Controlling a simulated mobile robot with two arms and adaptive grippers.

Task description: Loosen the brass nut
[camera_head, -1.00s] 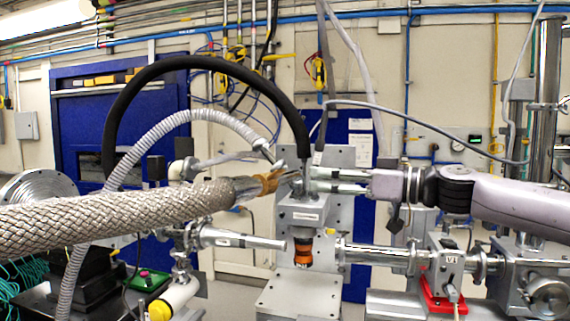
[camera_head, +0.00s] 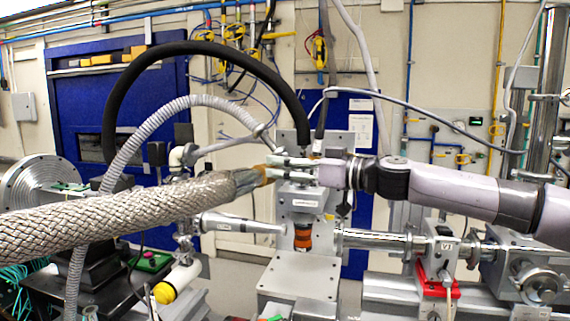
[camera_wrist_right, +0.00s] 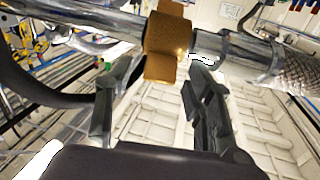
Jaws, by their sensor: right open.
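The brass nut (camera_wrist_right: 168,38) is a golden hexagonal collar on a shiny metal tube in the right wrist view. In the head view the brass nut (camera_head: 263,175) shows as a small golden patch at the end of the braided hose (camera_head: 120,212), partly covered by the gripper. My right gripper (camera_head: 272,168) comes in from the right with its fingers at the nut. In the right wrist view the gripper (camera_wrist_right: 160,78) is open, its fingers apart on either side below the nut. I cannot tell whether they touch it. My left gripper is not in view.
A grey block with an orange-ringed part (camera_head: 303,238) stands below the gripper. A thick black hose (camera_head: 215,48) and a grey corrugated hose (camera_head: 165,120) arch over the hose end. A steel pipe with a red-based valve (camera_head: 438,262) lies at the right.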

